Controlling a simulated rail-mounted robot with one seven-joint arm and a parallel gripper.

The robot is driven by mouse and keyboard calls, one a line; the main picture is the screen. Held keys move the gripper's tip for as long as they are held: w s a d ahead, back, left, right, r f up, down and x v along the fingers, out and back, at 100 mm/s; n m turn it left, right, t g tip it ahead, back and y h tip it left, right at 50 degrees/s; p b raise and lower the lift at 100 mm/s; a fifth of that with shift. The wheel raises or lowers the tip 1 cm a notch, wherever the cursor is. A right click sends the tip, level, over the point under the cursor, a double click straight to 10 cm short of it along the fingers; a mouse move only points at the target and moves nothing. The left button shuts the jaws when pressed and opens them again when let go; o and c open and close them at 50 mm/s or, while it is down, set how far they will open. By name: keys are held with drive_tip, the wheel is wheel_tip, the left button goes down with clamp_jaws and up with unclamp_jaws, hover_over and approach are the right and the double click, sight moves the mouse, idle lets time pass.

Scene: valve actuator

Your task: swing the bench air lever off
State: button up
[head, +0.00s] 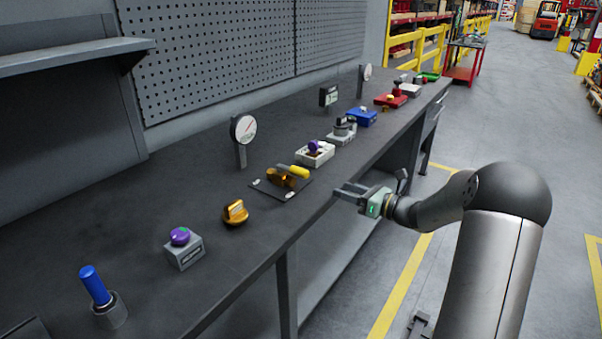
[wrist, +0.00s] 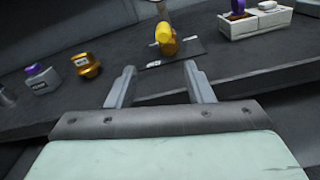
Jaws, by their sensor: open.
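A lever valve with a yellow handle (head: 299,171) and a brass body (head: 281,179) sits on a dark plate (head: 266,190) near the middle of the bench. I take it for the bench air lever; no readable label confirms this. The yellow handle points to the right in the head view. In the wrist view the yellow handle (wrist: 163,33) is seen nearly end-on, beyond the fingers. My gripper (head: 343,191) is open and empty, just off the bench's front edge, to the right of the lever and apart from it. Its fingers show in the wrist view (wrist: 160,85).
On the bench (head: 138,222) stand a gauge (head: 244,130) behind the lever, an orange knob (head: 236,212), a purple knob on a grey box (head: 184,248) and a blue handle (head: 95,285) to the left. A white box with a purple knob (head: 314,152) stands close on the right.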

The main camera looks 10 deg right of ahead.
sight(298, 171)
drive_tip(key=x, duration=0.8)
drive_tip(key=p+x, duration=0.1)
drive_tip(key=x, duration=0.8)
drive_tip(key=shift+w+d+r, duration=0.15)
drive_tip(key=shift+w+r, duration=0.05)
drive_tip(key=shift+w, duration=0.15)
drive_tip(key=shift+c, duration=0.4)
clamp_jaws()
drive_tip(key=shift+d, duration=0.1)
